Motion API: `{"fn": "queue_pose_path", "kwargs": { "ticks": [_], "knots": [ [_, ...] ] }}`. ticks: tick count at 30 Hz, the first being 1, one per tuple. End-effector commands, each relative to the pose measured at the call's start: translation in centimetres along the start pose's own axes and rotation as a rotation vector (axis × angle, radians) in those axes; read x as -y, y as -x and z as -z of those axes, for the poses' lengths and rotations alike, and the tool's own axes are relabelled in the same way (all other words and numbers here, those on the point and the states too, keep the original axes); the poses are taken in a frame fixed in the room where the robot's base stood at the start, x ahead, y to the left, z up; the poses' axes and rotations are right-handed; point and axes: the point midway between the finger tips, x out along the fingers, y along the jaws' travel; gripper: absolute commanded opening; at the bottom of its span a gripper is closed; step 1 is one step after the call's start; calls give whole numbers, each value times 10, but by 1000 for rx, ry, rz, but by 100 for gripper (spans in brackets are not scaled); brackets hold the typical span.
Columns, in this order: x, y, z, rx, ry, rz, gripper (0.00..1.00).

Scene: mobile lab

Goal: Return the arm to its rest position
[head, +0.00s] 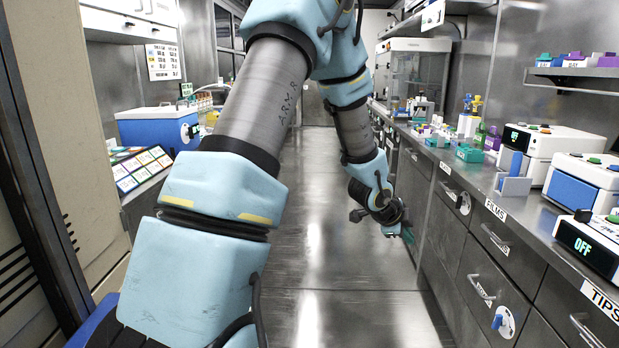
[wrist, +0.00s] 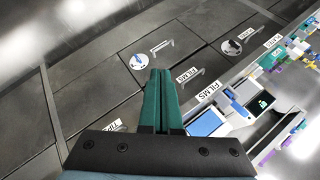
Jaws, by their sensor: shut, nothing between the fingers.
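My arm reaches forward over the aisle in the head view, with its upper links large in front and its forearm hanging down. My gripper (head: 407,236) is at the end, small and low over the aisle, left of the right-hand drawer fronts. In the wrist view my gripper (wrist: 161,72) shows two green fingers lying side by side, shut and empty. The fingers appear against the drawer fronts (wrist: 110,65), apart from them as far as I can tell. The arm links hide part of the left counter and the far aisle.
The right counter (head: 480,182) carries several devices, small racks and bottles. Its drawers (head: 490,245) have protruding handles near my gripper. A blue-and-white box (head: 158,128) and a colored tile panel (head: 140,168) stand at left. The aisle floor (head: 345,260) is clear.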

Motion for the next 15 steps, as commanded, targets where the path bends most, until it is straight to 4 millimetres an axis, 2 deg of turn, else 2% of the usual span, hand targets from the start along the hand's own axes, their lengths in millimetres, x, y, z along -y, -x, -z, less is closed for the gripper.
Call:
{"fn": "queue_pose_path", "kwargs": {
  "ticks": [1, 3, 7, 9, 11, 12, 15],
  "knots": [
    [8, 34, -25, 85, 128, -9, 0],
    [5, 73, -59, 197, 322, -22, 0],
    [-14, 153, -108, 393, 713, -23, 0],
    [-30, 197, -126, 489, 936, -13, 0],
    [-47, 232, -136, 563, 1126, -2, 0],
    [-58, 253, -139, 606, 1245, 6, 0],
    [-85, 296, -141, 691, 1510, 24, 0]
  ]
}}
